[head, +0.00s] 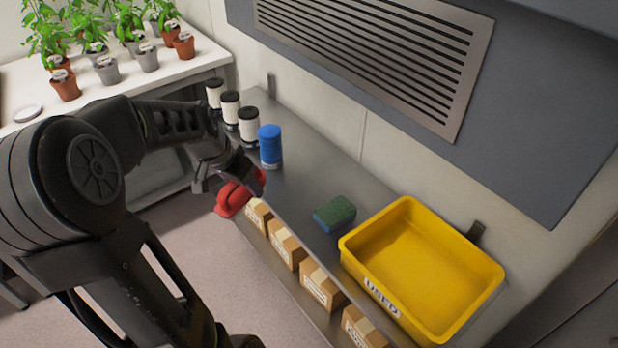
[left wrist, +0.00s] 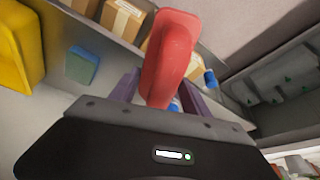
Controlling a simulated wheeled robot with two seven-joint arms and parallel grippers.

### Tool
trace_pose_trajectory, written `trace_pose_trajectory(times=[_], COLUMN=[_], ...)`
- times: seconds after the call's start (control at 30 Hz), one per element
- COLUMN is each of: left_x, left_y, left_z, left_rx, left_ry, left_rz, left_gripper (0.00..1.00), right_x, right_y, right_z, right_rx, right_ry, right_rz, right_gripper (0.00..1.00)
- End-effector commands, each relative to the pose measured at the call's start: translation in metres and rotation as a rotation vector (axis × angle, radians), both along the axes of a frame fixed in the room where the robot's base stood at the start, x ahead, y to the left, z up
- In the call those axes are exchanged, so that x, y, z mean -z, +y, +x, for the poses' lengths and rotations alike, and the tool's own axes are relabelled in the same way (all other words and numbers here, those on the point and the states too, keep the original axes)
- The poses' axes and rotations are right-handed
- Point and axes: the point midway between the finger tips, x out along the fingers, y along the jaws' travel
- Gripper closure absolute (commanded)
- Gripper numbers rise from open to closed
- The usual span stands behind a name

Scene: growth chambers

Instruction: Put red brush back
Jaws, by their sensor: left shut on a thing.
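The red brush (head: 232,199) is held in my left gripper (head: 243,181), beside the front edge of the grey shelf (head: 301,188). In the left wrist view the red brush (left wrist: 170,58) stands up between the purple-grey fingers and hides part of the view behind it. Its bristles cannot be made out clearly. My left gripper is shut on it. My right gripper is not in view.
A blue-lidded container (head: 270,147) and several black-lidded white ones (head: 249,124) stand at the shelf's far end. A green-blue sponge (head: 335,213) and a yellow bin (head: 487,268) marked USED are nearer. Cardboard boxes (head: 286,243) sit below. Potted plants (head: 107,68) stand on a white bench.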

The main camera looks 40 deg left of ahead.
Motion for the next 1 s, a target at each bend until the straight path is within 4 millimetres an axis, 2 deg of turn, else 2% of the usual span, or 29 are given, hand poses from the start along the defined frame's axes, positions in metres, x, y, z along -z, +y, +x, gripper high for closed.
trace_pose_trajectory(times=[0.17,0.5,0.7,0.77,0.83,1.0], left_x=[-0.003,-0.002,-0.002,-0.001,0.013,0.029], left_y=[-0.013,-0.041,-0.053,-0.056,-0.054,-0.054], left_z=[0.037,0.13,0.172,0.181,0.177,0.177], left_rx=[0.006,0.006,0.006,0.003,0.0,0.0], left_ry=[0.002,0.001,0.0,0.0,0.004,0.001], left_rz=[-0.002,-0.003,-0.001,-0.002,-0.003,-0.001], left_gripper=[0.89,0.89,0.89,0.89,0.89,0.89], right_x=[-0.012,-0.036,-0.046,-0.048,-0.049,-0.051], right_y=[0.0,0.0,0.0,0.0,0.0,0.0], right_z=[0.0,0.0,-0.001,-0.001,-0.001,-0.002], right_rx=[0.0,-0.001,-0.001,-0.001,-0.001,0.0], right_ry=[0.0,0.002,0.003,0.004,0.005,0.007], right_rz=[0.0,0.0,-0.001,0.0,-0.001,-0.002], right_gripper=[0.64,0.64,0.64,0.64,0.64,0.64])
